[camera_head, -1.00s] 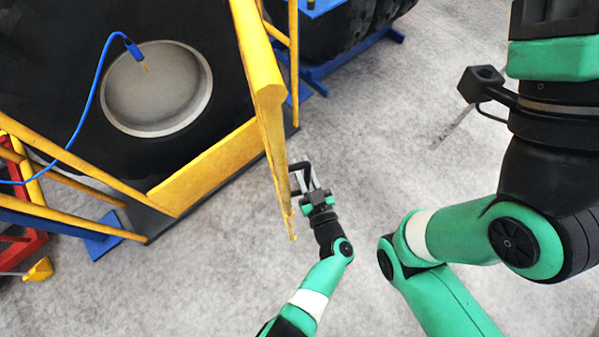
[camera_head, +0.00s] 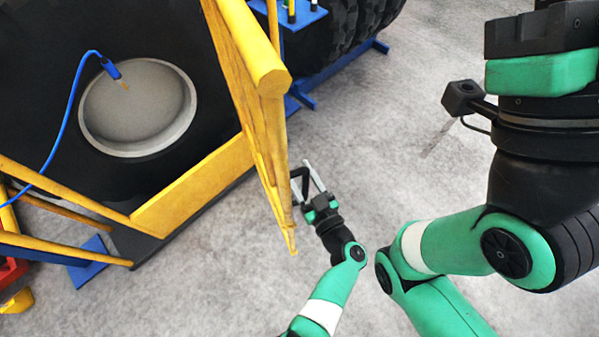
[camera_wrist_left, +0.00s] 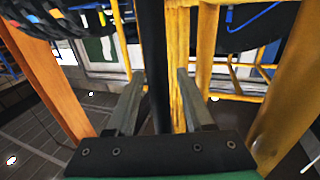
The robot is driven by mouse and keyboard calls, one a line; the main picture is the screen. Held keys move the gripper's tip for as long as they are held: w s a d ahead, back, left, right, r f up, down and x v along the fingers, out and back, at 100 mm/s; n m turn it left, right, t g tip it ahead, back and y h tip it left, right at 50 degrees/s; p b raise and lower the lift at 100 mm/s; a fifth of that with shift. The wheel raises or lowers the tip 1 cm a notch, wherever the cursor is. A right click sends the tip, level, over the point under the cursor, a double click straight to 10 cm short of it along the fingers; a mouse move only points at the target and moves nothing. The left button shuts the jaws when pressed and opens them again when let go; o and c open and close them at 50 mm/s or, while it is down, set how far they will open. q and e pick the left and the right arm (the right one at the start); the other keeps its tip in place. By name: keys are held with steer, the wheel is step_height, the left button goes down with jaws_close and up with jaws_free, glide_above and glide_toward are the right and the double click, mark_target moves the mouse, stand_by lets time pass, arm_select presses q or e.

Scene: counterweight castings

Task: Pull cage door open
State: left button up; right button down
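The yellow cage door (camera_head: 257,110) is seen nearly edge-on in the head view, standing out from the yellow cage frame (camera_head: 195,185). A black handle (camera_head: 294,186) projects from its right side. My left gripper (camera_head: 312,180) is at this handle. In the left wrist view, the black upright handle bar (camera_wrist_left: 156,65) passes between the two grey fingers (camera_wrist_left: 160,97). The fingers are apart, with visible gaps beside the bar. My right gripper's body (camera_head: 545,38) is at the top right of the head view; its fingers are cut off.
A large black tyre with a grey hub (camera_head: 138,107) and a blue cable (camera_head: 72,90) is inside the cage. Another tyre (camera_head: 335,40) sits on a blue stand (camera_head: 345,68) behind. The grey floor right of the door is clear.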

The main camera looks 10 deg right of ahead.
arm_select(q)
steer(key=shift+s, duration=0.1)
steer(key=p+v, duration=0.5)
steer(key=v, duration=0.6)
steer(key=shift+s, duration=0.25)
steer(key=shift+d, duration=0.1)
